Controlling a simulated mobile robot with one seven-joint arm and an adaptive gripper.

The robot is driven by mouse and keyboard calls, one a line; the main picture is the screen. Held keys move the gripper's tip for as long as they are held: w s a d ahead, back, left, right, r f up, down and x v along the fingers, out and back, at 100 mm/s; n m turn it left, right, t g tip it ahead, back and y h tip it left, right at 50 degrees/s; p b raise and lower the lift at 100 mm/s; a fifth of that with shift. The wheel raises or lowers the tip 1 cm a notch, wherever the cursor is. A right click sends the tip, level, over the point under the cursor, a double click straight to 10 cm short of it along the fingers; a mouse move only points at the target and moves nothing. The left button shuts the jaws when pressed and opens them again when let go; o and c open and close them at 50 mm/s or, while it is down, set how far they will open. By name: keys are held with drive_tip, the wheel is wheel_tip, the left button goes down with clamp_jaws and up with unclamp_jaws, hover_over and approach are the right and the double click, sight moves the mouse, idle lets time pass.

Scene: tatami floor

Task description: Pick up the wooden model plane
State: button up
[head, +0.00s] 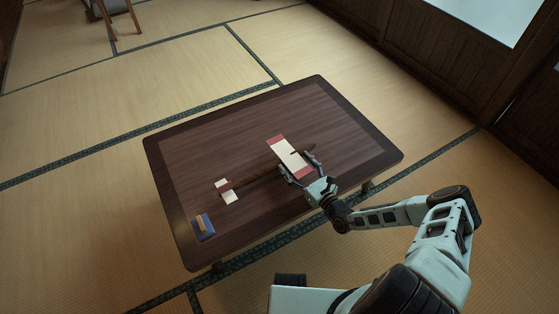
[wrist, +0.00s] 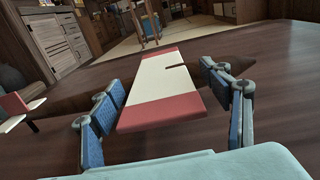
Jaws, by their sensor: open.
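The wooden model plane (head: 288,155) lies on the low dark table (head: 225,130). It has a cream wing with red ends, a thin brown body and a small cream and red tail (head: 226,191) toward the left. My gripper (head: 299,167) is open at the near end of the wing. In the wrist view, the fingers of my gripper (wrist: 165,105) stand on either side of the wing (wrist: 160,85), with gaps between them and its edges. The near red end of the wing lies between the fingers. The tail (wrist: 18,108) shows at the left edge.
A small blue box with a tan band (head: 203,227) lies near the table's left corner. The rest of the tabletop is clear. Tatami floor surrounds the table, and a wooden chair (head: 115,10) stands far off at the upper left.

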drive_tip(key=shift+c, duration=0.6)
drive_tip(key=c, duration=1.2)
drive_tip(key=shift+c, duration=0.2)
drive_tip(key=shift+r, duration=0.1)
